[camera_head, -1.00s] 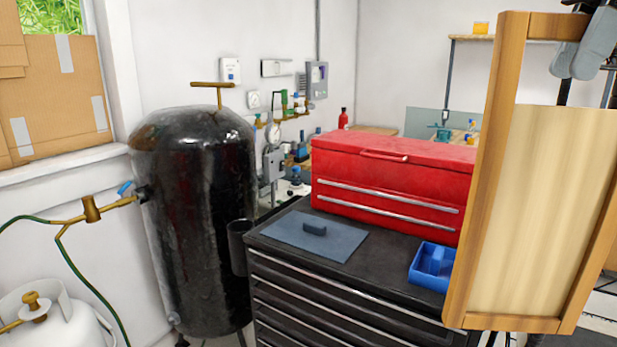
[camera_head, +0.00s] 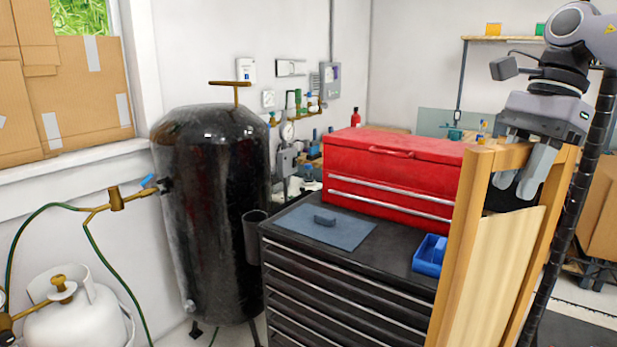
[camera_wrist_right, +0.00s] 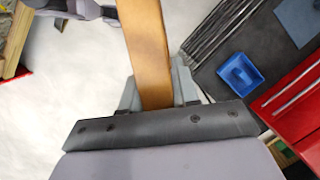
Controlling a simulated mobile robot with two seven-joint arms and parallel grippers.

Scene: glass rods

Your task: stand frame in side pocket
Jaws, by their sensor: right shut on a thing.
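The wooden frame (camera_head: 462,240) stands tall at the right of the head view, with a pale panel (camera_head: 495,270) inside it. Its lower end is cut off by the picture edge. My right gripper (camera_head: 517,182) points down and is shut on the frame's top bar. In the right wrist view the frame's bar (camera_wrist_right: 145,45) runs between the fingers of my gripper (camera_wrist_right: 158,92). A dark open-topped holder (camera_head: 254,236) hangs at the left side of the black drawer cabinet; I cannot tell if this is the side pocket.
The black cabinet (camera_head: 395,262) carries a red toolbox (camera_head: 385,165), a blue tray (camera_head: 430,255) and a grey mat (camera_head: 350,230) with a dark block. A black tank (camera_head: 210,215) stands left of it. A white gas cylinder (camera_head: 85,315) is at lower left.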

